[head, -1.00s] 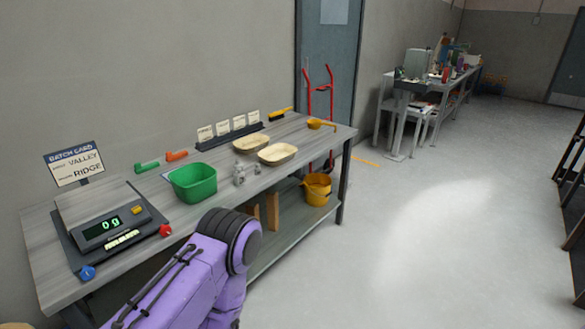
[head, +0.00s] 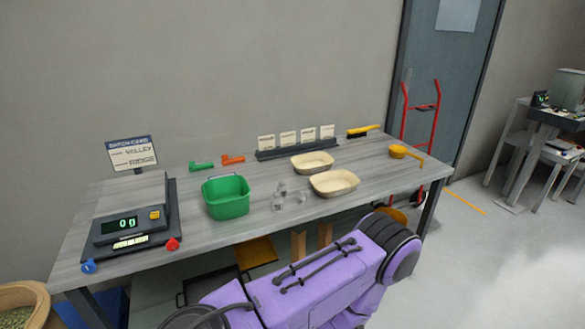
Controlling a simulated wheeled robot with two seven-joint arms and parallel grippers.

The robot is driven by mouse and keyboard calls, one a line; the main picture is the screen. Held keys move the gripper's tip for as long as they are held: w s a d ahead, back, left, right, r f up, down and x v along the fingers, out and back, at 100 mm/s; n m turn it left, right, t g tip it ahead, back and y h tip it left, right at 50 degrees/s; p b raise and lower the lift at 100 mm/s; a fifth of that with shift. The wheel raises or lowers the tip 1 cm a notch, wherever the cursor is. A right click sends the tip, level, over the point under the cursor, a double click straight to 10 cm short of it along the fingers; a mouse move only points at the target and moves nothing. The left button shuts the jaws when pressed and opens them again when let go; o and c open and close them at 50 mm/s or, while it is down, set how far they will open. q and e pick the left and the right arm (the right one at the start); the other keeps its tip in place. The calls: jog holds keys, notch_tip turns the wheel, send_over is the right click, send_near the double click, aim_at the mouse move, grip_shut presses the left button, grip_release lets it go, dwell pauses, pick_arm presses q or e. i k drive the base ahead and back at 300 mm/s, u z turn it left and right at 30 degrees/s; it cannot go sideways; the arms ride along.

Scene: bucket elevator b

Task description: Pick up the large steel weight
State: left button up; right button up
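A small cluster of steel weights (head: 278,203) stands on the grey workbench (head: 235,242), just right of the green tub (head: 226,198). They are small and pale in the head view, and I cannot clearly tell which one is the large weight. A purple arm link of mine crosses the bottom of the view in front of the bench. Neither of my grippers shows, and nothing is seen touching the weights.
A scale (head: 130,218) reading 0 is at the bench's left. Two cream trays (head: 334,184) lie right of the weights, with a yellow scoop (head: 398,153) beyond. A red hand truck (head: 434,125) stands by the door. Open floor lies to the right.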

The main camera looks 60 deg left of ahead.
aim_at(276, 200)
jog(key=u, duration=0.35)
jog(key=i, duration=0.75)
jog(key=u, duration=0.65)
